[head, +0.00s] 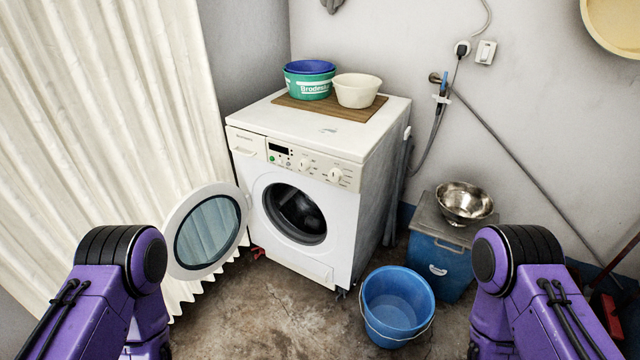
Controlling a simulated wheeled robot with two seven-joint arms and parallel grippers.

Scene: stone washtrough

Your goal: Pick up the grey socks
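No grey socks can be made out for certain. A small grey thing (332,5) hangs on the wall at the top edge, cut off by the frame; I cannot tell whether it is the socks. The washing machine (345,225) stands in the middle with its round door (207,231) swung open to the left. Its drum (294,213) is dark inside, and I cannot tell what lies in it. My two purple arms show at the lower left and lower right, but neither gripper is in view.
A blue bucket (397,305) stands on the floor before the machine. A blue box (440,262) with a steel bowl (464,203) is at right. A green tub (309,84) and cream bowl (357,91) sit on the machine's board (325,107). A white curtain (100,130) hangs left.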

